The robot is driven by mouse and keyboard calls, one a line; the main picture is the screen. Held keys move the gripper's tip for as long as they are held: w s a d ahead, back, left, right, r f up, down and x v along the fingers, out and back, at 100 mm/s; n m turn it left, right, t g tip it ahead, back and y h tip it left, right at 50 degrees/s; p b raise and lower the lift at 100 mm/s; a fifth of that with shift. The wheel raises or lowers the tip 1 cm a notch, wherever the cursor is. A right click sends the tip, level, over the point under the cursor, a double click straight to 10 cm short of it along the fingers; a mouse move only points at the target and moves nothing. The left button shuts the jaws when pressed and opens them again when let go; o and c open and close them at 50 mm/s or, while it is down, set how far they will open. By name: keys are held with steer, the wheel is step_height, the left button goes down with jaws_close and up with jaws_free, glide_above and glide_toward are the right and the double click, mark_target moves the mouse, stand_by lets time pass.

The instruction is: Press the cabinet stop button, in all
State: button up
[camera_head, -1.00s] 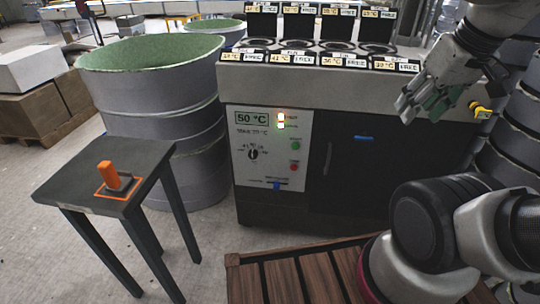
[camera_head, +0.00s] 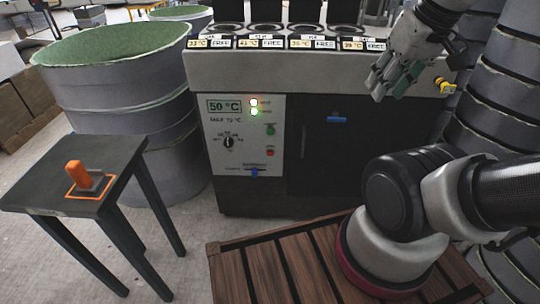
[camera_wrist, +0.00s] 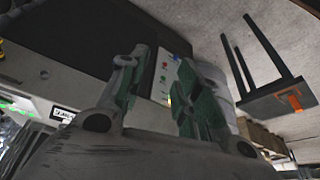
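The cabinet (camera_head: 310,185) stands ahead, with a light control panel (camera_head: 215,160) on its front left. A small red button (camera_head: 270,152) sits on the panel's right side, below a green button (camera_head: 270,130). A rotary dial (camera_head: 228,142) is to their left. The red button (camera_wrist: 164,65) and the green button (camera_wrist: 178,57) also show in the wrist view, beyond my fingers. My gripper (camera_head: 387,82) is up and to the right of the panel, in front of the cabinet's upper right. Its fingers are apart and empty, touching nothing visible.
A dark stool (camera_head: 50,195) with an orange object (camera_head: 79,174) stands at left. A large drum (camera_head: 130,110) is beside the cabinet. A yellow fitting (camera_head: 445,86) is right of my gripper. A wooden slatted platform (camera_head: 262,275) is in front. Floor shows between stool and cabinet.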

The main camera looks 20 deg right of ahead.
jaws_close()
stand_by(1.1)
